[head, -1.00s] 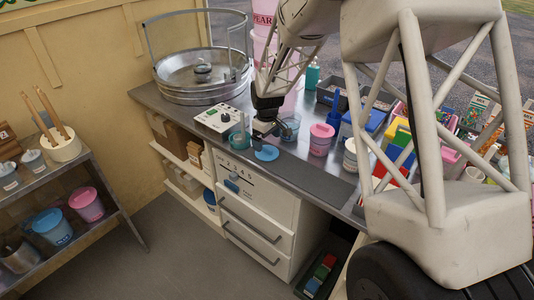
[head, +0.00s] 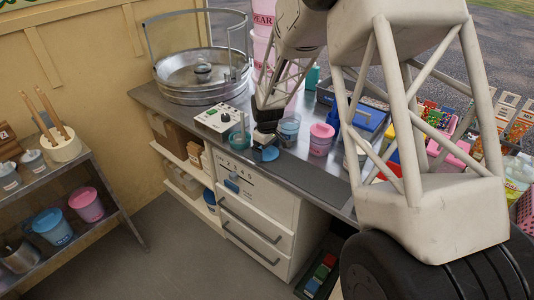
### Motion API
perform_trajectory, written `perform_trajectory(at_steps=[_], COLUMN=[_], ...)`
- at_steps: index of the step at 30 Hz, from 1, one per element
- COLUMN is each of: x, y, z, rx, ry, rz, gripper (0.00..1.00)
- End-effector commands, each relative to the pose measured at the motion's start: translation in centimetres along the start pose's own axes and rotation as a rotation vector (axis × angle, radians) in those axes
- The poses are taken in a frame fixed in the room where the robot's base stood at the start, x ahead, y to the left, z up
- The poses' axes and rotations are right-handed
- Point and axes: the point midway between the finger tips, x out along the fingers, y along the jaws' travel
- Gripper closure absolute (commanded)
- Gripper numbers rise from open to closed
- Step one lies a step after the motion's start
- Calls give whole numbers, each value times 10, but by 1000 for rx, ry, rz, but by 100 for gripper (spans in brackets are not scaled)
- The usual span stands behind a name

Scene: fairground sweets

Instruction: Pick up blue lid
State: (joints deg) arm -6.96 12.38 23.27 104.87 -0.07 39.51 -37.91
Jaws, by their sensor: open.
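The blue lid (head: 265,154) lies flat near the front edge of the metal counter, above the white drawer unit. My gripper (head: 264,142) is low over the counter, pointing down just behind and above the lid. It is open. Its fingertips are small and dark here, and I cannot tell whether they touch the lid. The lid's back part is hidden by my gripper.
A teal cup (head: 239,142) stands left of my gripper, and a clear blue tub (head: 289,130) is close on its right. A pink-lidded tub (head: 321,139) stands further right. A white control box (head: 219,119) and a steel basin (head: 202,78) are at left.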

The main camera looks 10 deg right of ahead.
Motion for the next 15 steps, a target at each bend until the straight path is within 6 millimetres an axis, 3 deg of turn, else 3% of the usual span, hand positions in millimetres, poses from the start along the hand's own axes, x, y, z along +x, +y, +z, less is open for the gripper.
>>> perform_trajectory(at_steps=[2,8,15], x=[0,0,0], y=[0,0,0], z=[0,0,0], rx=[0,0,0], ry=[0,0,0], rz=[0,0,0], gripper=[0,30,30])
